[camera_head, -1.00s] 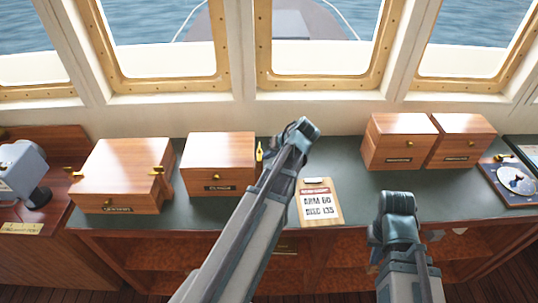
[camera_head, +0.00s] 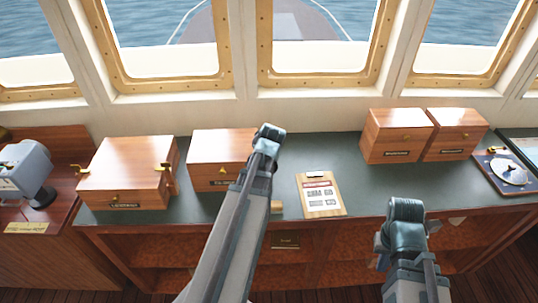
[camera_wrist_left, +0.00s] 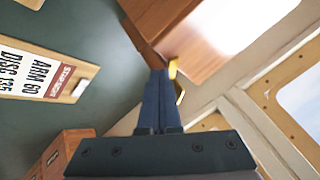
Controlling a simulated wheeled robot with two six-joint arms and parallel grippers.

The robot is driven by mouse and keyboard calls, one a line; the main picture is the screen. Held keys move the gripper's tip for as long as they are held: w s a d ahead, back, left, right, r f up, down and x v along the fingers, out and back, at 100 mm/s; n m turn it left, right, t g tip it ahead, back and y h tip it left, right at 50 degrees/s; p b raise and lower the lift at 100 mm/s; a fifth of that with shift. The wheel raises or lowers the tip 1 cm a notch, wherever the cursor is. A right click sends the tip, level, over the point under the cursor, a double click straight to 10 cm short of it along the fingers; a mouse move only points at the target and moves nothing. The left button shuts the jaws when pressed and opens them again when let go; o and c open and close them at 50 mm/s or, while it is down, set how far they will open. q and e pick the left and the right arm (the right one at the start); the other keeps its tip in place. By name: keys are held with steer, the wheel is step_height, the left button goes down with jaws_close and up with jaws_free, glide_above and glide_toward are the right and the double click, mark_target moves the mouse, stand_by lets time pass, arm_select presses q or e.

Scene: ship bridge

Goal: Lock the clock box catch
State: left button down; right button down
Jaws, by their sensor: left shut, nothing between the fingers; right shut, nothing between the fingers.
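A wooden box (camera_head: 205,146) with a small front label stands on the green counter, left of centre. I take it as the clock box, but its label is too small to read. It fills the top of the left wrist view (camera_wrist_left: 205,40), with brass catch parts (camera_wrist_left: 180,97) at its near edge. My left gripper (camera_wrist_left: 163,74) is shut and empty, its tips right at the brass; whether they touch it I cannot tell. In the head view my left arm hides that gripper and the box's right side. My right gripper (camera_head: 383,262) is shut and empty, low in front of the counter.
Another wooden box (camera_head: 126,172) with brass fittings stands at left, and two more boxes (camera_head: 397,135) (camera_head: 457,134) at right. A clipboard (camera_head: 320,194) lies right of my left arm. Counter between clipboard and right boxes is clear.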

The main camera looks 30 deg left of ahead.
arm_select(q)
steer(key=shift+s+a+m+t+h, duration=0.2)
steer(key=shift+a+m+t+h, duration=0.3)
steer(key=shift+m, duration=0.6)
steer(key=shift+a, duration=0.2)
